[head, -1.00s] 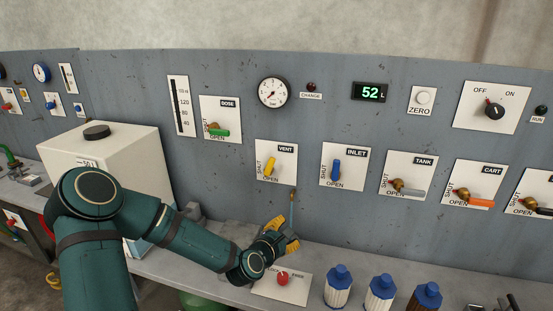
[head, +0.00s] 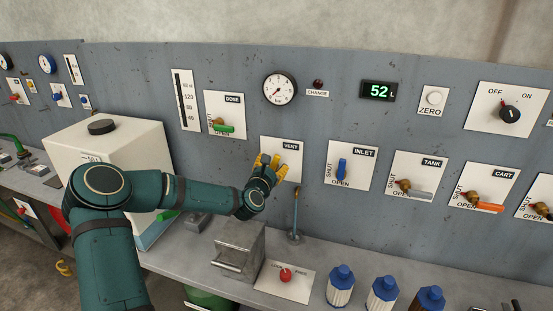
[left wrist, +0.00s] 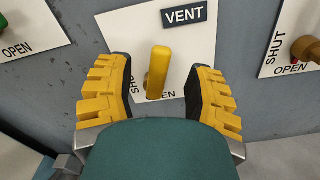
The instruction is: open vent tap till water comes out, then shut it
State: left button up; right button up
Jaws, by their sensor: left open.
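The vent tap has a yellow lever handle (left wrist: 158,72) on a white plate marked VENT (head: 291,148), with SHUT and OPEN on it. In the left wrist view the lever stands nearly upright, tilted slightly, its lower end near the word OPEN. My left gripper (head: 268,163) is open in front of the vent plate. In the left wrist view its yellow fingers (left wrist: 158,95) are on either side of the lever, with gaps to it. In the head view the gripper hides most of the lever. No water shows. My right gripper is not in view.
The inlet tap (head: 342,169) with a blue lever is right of the vent, the dose tap (head: 222,126) upper left. A grey metal box (head: 240,245), a thin upright pipe (head: 295,215) and a red knob (head: 285,275) are below. The display (head: 379,91) reads 52 L.

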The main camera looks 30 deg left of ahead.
aim_at(276, 160)
pick_arm(q)
jog(key=shift+x, duration=2)
jog(key=shift+s, duration=0.1)
grip_shut()
